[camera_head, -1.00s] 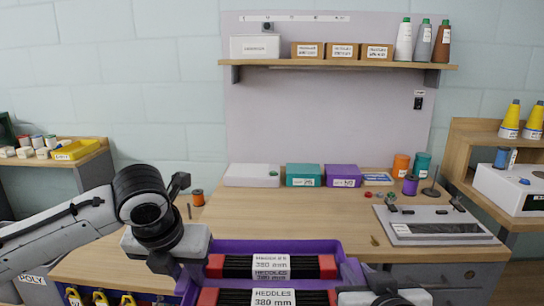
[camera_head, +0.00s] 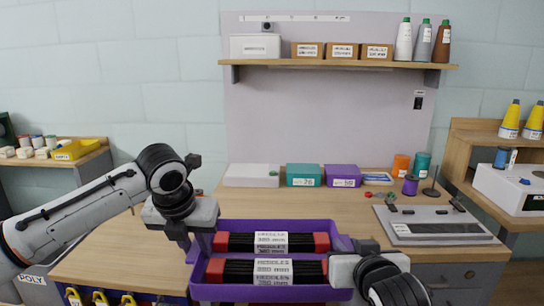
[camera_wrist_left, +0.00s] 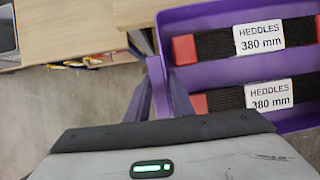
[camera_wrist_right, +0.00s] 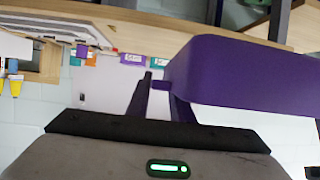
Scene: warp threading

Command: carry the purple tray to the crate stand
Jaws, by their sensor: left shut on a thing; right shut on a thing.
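The purple tray (camera_head: 342,243) is in the lower middle of the head view, held up in front of the workbench. Two black heddle bundles (camera_head: 300,268) with red ends and "HEDDLES 380 mm" labels lie in it. My left gripper (camera_head: 200,245) is shut on the tray's left side; the left wrist view shows its fingers (camera_wrist_left: 163,95) at the tray wall. My right gripper (camera_head: 345,262) is shut on the tray's right side; its fingers (camera_wrist_right: 155,95) meet the tray (camera_wrist_right: 250,75) in the right wrist view. I cannot make out the crate stand.
The wooden workbench (camera_head: 300,205) holds a teal box (camera_head: 303,175), a purple box (camera_head: 342,176), a white box (camera_head: 251,175) and a grey device (camera_head: 440,225) at right. Spools stand behind. A shelf (camera_head: 340,64) hangs above. Yellow-handled tools (camera_head: 100,298) show at lower left.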

